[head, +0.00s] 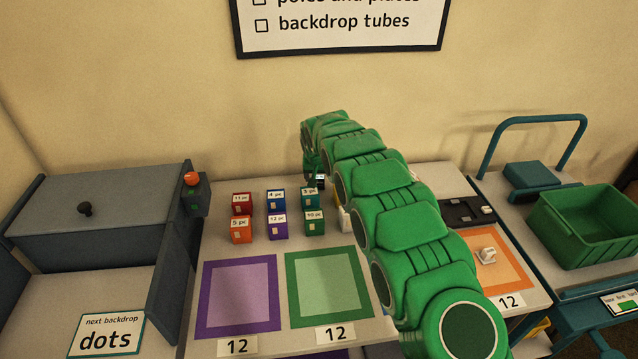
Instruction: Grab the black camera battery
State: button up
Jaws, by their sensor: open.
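My green arm reaches from the lower right across the table to the back. My gripper (318,180) points down behind the small boxes and is mostly hidden by my own arm. It is open. A small dark piece with a pale mark shows at the gripper's tip; I cannot tell whether it is a battery or part of the gripper. A flat black holder (458,213) lies on the table to the right of my arm, with small white pieces at its right edge. I cannot clearly pick out the black camera battery.
Several small coloured boxes (277,200) stand left of my gripper. Purple (205,298), green (291,285) and orange (526,283) framed mats lie on the table. A grey chest (75,230) stands left; a green crate (595,235) sits on the trolley at right.

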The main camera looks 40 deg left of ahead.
aim_at(320, 176)
jog(key=shift+x, duration=0.85)
jog(key=c, duration=1.1)
jog(key=shift+r, duration=0.15)
jog(key=shift+r, duration=1.5)
jog(key=shift+s+d+r, duration=0.3)
jog(key=shift+r, duration=0.25)
jog(key=shift+s+d+r, duration=0.3)
jog(key=shift+d+r, duration=0.05)
jog(key=shift+r, duration=0.2)
jog(key=shift+s+d+r, duration=1.9)
jog(key=shift+s+d, duration=0.2)
jog(key=shift+d, duration=0.05)
jog(key=shift+s+d+r, duration=1.9)
jog(key=shift+s+d, duration=0.2)
jog(key=shift+d, duration=0.05)
